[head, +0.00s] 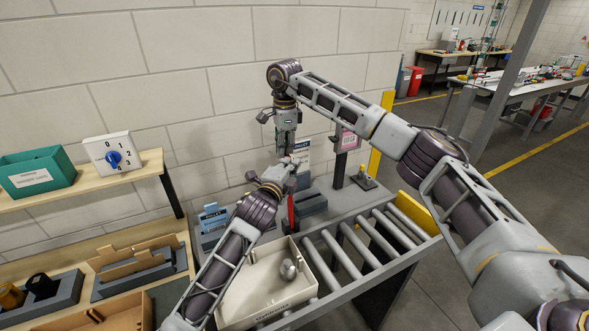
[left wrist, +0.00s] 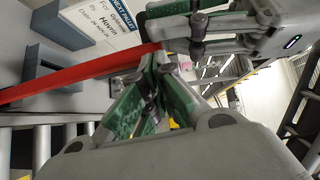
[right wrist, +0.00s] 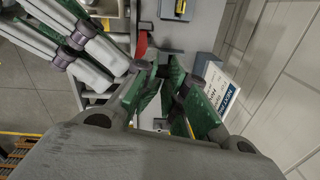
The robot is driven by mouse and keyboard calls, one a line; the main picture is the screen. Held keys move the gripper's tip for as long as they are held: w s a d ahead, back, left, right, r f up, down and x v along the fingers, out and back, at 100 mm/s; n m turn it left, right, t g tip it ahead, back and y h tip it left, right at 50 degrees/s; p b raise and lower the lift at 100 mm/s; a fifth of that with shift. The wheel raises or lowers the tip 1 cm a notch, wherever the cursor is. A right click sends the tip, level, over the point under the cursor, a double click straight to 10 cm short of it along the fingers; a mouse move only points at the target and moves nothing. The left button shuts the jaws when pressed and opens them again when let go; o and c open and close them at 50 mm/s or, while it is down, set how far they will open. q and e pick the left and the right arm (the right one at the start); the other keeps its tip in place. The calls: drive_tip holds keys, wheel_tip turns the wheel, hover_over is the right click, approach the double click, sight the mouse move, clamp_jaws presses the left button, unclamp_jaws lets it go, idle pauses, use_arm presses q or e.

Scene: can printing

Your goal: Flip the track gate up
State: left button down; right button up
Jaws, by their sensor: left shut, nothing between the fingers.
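The track gate looks like a red bar (head: 291,212), showing as a narrow upright strip beside the grey bench's left end in the head view. In the left wrist view the red bar (left wrist: 80,74) runs from the left edge to near the fingertips. A red piece (right wrist: 141,45) shows beyond the fingers in the right wrist view. My left gripper (head: 287,163) is shut and empty, just above the red bar; contact is unclear. My right gripper (head: 288,150) points down close above it; its fingertips are close together, but whether they are fully shut is unclear.
A cream tray (head: 240,302) holding a metal can (head: 288,269) lies in front. Grey conveyor rollers (head: 345,255) lie to the right. A blue card holder (head: 212,217) and grey block (head: 312,203) are near the gate. A dial box (head: 108,153) stands on the left shelf.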

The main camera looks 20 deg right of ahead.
drive_tip(key=shift+o, duration=1.1)
drive_tip(key=f, duration=0.3)
drive_tip(key=shift+s+a+f+g, duration=0.1)
drive_tip(key=shift+s+g, duration=0.25)
drive_tip(key=shift+g, duration=0.05)
drive_tip(key=shift+o, duration=1.2)
drive_tip(key=shift+w+f, duration=0.15)
drive_tip(key=shift+w, duration=0.1)
drive_tip(key=shift+o, duration=0.2)
drive_tip(key=shift+s, duration=0.1)
drive_tip(key=shift+r, duration=0.2)
drive_tip(key=shift+c, duration=0.2)
drive_tip(key=shift+d+r, duration=0.2)
drive_tip(key=shift+r, duration=0.65)
drive_tip(key=shift+c, duration=0.9)
drive_tip(key=shift+t, duration=0.3)
drive_tip(key=shift+w+a+r, duration=0.15)
drive_tip(key=shift+r, duration=1.9)
drive_tip(key=shift+w+a+r, duration=0.15)
drive_tip(key=shift+r, duration=1.85)
